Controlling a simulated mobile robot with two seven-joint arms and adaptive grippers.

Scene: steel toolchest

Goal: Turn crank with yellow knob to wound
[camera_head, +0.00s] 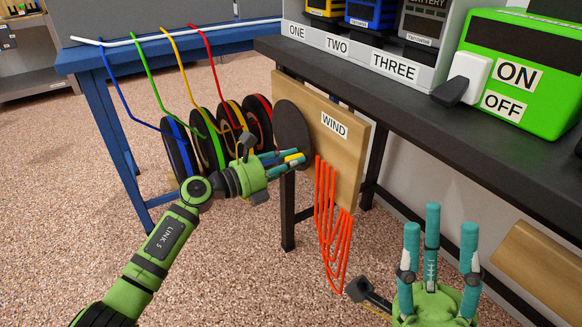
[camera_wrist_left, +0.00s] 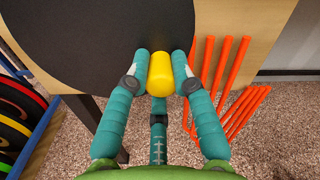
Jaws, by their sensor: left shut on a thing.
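The yellow knob (camera_wrist_left: 160,74) sits on the dark round crank disc (camera_wrist_left: 100,45), near its edge. The disc (camera_head: 291,133) is mounted on a wooden board marked WIND (camera_head: 345,160). My left gripper (camera_head: 292,158) is at the lower part of the disc. In the left wrist view its teal fingers (camera_wrist_left: 160,78) are shut on the yellow knob, one on each side, with a third below. The knob shows only as a small yellow patch in the head view (camera_head: 292,158). My right gripper (camera_head: 439,235) is open and empty at the lower right, apart from the board.
Orange strands (camera_head: 330,225) hang beside the board. Several coloured hose reels (camera_head: 208,140) stand behind my left gripper under a blue table (camera_head: 100,60). A dark workbench (camera_head: 400,95) carries a green ON/OFF box (camera_head: 545,60). Open speckled floor lies in front.

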